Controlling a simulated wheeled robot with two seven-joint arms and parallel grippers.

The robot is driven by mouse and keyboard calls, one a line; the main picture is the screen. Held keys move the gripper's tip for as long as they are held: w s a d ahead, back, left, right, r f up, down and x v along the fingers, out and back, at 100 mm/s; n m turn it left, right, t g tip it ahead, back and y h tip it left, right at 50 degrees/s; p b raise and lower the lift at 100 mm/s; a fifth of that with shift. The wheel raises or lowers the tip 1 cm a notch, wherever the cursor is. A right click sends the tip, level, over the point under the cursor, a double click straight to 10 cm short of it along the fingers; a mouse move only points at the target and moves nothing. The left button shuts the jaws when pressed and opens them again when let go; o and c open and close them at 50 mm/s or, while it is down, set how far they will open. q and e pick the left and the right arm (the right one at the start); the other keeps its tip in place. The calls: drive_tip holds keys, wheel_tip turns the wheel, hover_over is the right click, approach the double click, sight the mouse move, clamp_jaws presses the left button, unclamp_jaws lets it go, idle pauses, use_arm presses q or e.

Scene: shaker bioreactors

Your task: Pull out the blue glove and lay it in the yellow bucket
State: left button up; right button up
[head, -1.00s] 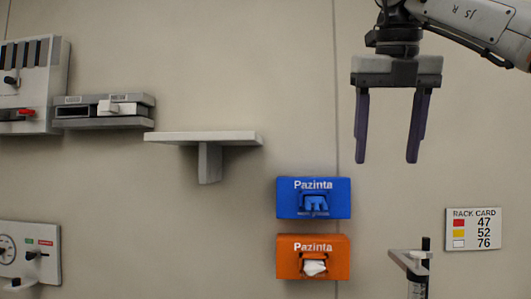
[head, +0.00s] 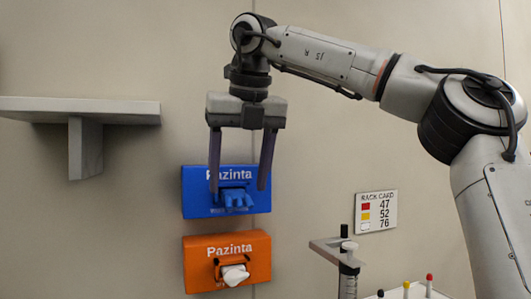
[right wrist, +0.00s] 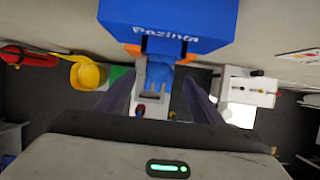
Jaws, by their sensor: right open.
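The blue glove (head: 238,199) sticks out of the opening of a blue wall dispenser (head: 195,196) marked Pazinta. It also shows in the right wrist view (right wrist: 158,76), below the dispenser's front. My right gripper (head: 239,190) points down in front of the dispenser, open and empty. Its fingers are on either side of the glove in the head view; I see no contact. In the right wrist view a yellow thing (right wrist: 88,75), which looks like the bucket, is low at the left. My left gripper is out of view.
An orange dispenser (head: 200,270) with a white piece sticking out hangs directly below. A wall shelf (head: 85,108) is at the left. A bracket stand (head: 340,247) and a rack card (head: 376,212) are at the right. A red thing (right wrist: 14,54) lies beside the yellow one.

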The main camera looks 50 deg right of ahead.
drive_tip(key=shift+x, duration=0.8)
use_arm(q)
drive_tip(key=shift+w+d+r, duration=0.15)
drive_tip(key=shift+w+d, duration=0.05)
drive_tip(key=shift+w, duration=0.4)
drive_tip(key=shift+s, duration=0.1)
use_arm(e)
drive_tip(key=shift+c, duration=0.6)
drive_tip(key=c, duration=0.7)
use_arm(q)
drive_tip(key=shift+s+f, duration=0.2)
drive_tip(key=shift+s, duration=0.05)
use_arm(e)
drive_tip(key=shift+c, duration=0.2)
drive_tip(key=shift+s, duration=0.1)
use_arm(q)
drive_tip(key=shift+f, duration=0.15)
use_arm(e)
drive_tip(key=shift+s+a, duration=0.3)
drive_tip(key=shift+s, duration=0.1)
drive_tip(key=shift+s, duration=0.15)
